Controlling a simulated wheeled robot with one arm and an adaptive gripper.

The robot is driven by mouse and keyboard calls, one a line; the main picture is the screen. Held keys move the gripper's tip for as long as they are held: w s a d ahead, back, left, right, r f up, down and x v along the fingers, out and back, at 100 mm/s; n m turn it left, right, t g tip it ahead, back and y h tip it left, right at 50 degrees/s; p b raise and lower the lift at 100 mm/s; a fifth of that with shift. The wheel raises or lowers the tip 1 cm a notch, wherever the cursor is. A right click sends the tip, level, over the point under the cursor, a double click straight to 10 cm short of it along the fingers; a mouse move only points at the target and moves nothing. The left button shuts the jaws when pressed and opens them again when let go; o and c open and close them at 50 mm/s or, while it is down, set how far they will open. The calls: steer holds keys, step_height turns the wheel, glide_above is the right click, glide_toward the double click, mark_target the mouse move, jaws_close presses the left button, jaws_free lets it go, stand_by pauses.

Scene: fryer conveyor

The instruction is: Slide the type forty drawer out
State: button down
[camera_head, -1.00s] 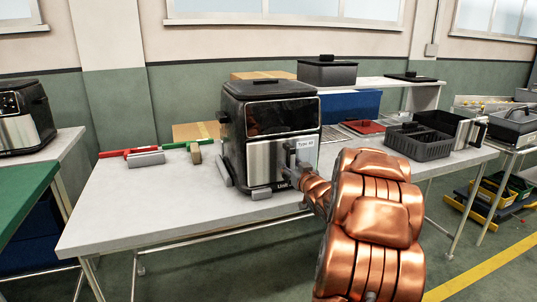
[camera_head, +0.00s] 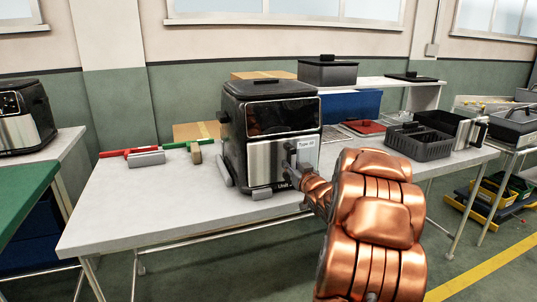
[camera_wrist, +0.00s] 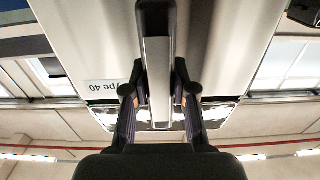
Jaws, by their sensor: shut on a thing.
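The type 40 fryer (camera_head: 262,125) stands on the white table, a black box with a steel drawer front (camera_head: 262,158) and a white "Type 40" label. The drawer front looks flush with the body. In the wrist view the label (camera_wrist: 110,86) shows upside down, beside the drawer's vertical handle (camera_wrist: 157,75). My gripper (camera_wrist: 158,98) has a finger on each side of the handle and is shut on it. In the head view my gripper (camera_head: 291,168) is at the drawer front, partly hidden by my copper-coloured arm.
A black divided basket (camera_head: 419,143) and a steel-fronted drawer (camera_head: 462,130) stand on the table at right. Red and green tools (camera_head: 150,155) lie at left. The table's front edge (camera_head: 190,235) is clear.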

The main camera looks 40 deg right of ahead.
steer(key=shift+v, duration=3.35)
steer(key=c, duration=0.9)
jaws_free()
steer(key=shift+o, duration=0.3)
steer(key=o, duration=0.3)
steer(key=shift+s, duration=0.1)
steer(key=v, duration=0.6)
steer(key=shift+s+a+p, duration=0.2)
steer(key=shift+s+p, duration=0.15)
steer(key=shift+p, duration=0.05)
